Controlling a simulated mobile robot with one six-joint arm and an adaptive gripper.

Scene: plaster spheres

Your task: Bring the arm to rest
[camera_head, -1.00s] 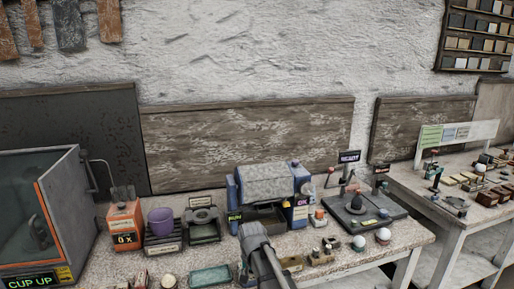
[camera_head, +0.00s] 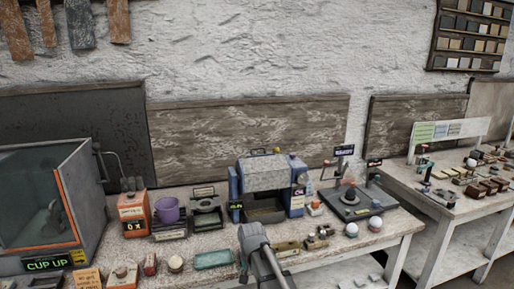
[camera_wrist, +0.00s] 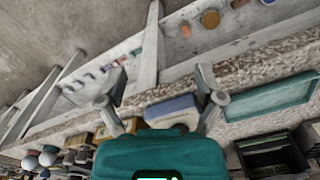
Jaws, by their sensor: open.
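My gripper (camera_wrist: 160,88) shows in the wrist view with its two fingers spread wide apart and nothing between them. Beyond the fingers are the bench's front edge and the lower frame and floor. In the head view my grey arm (camera_head: 262,252) reaches up from the bottom edge, in front of the bench. The gripper's fingers cannot be made out there.
A glass-fronted cabinet (camera_head: 40,200) stands left. A second bench is at right.

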